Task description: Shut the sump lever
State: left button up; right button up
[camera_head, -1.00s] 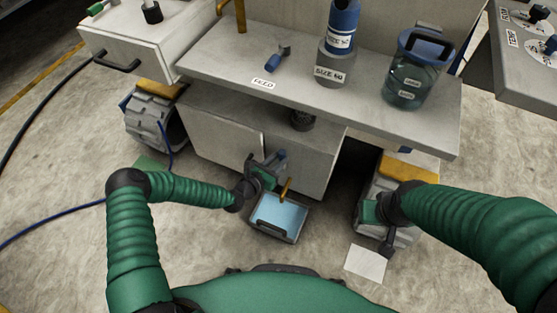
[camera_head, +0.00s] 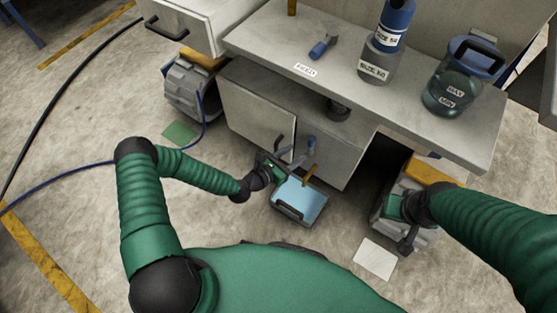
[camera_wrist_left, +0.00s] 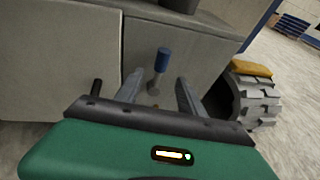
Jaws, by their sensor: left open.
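The sump lever (camera_head: 311,144), a blue-handled lever with a grey stem, stands on the cabinet front below the bench. In the left wrist view the sump lever (camera_wrist_left: 162,60) points up, its blue grip just beyond my fingers. My left gripper (camera_head: 291,155) is open beside the lever. Its two fingers, also seen in the left wrist view (camera_wrist_left: 160,80), are spread to either side of the lever's lower stem, and I cannot tell whether they touch it. A brass spout (camera_head: 309,175) hangs below the lever. My right gripper (camera_head: 408,225) is low at the right; its jaws are unclear.
A tray of light blue liquid (camera_head: 288,211) is on the floor under the spout. Another blue-handled lever (camera_head: 322,48), near a FEED label (camera_head: 305,69), is on the bench top (camera_head: 275,42). A blue-topped bottle (camera_head: 380,65) and jar (camera_head: 455,85) stand there. Wheels (camera_head: 190,90) flank the cabinet.

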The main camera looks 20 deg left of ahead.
pick_arm(q)
jog(key=p+v, duration=0.2)
jog(key=v, duration=0.7)
jog(key=shift+s, duration=0.15)
jog(key=shift+f, duration=0.15)
